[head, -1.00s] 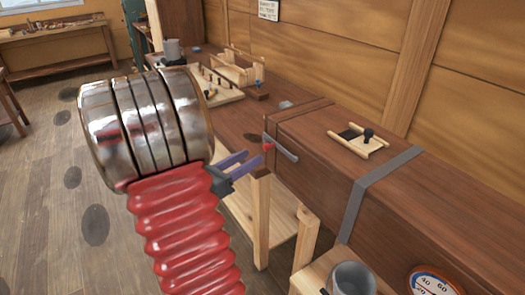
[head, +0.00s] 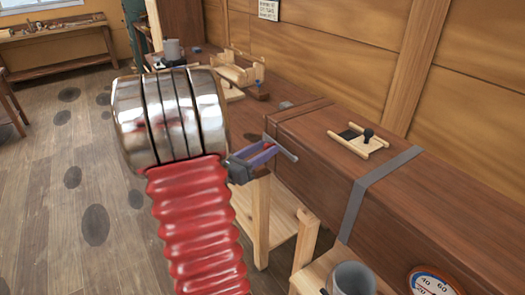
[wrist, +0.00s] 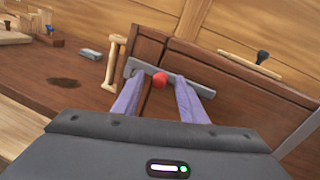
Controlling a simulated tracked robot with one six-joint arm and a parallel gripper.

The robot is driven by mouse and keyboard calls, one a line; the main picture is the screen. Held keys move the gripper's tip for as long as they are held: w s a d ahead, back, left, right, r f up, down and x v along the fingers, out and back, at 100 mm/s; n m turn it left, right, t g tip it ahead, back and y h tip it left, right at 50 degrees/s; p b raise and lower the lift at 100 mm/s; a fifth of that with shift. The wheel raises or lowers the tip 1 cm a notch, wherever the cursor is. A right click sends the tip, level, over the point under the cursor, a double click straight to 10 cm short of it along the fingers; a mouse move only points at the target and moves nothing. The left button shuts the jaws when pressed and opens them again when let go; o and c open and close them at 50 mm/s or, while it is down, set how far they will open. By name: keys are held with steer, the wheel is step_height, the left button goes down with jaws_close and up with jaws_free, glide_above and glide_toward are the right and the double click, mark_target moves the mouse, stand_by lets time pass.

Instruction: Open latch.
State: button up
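A grey metal bar (head: 283,149) with a small red knob is mounted on the near end of the long wooden chest. In the wrist view the bar (wrist: 200,86) lies tilted across the chest end, and the red knob (wrist: 159,79) is near its middle. My gripper (head: 270,149) has reached the bar. In the wrist view its purple fingers (wrist: 158,88) are apart, one on each side of the knob, with gaps showing; I cannot tell whether either touches it. On the chest lid is a small wooden slide (head: 358,142) with a black knob.
The wooden chest (head: 410,215) fills the right, with a grey strap (head: 380,180) around it. A grey cup (head: 351,278) and a round dial (head: 432,281) are at the lower right. A wooden rack (head: 237,70) stands on the bench behind. Open floor is at the left.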

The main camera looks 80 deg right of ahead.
jaws_close()
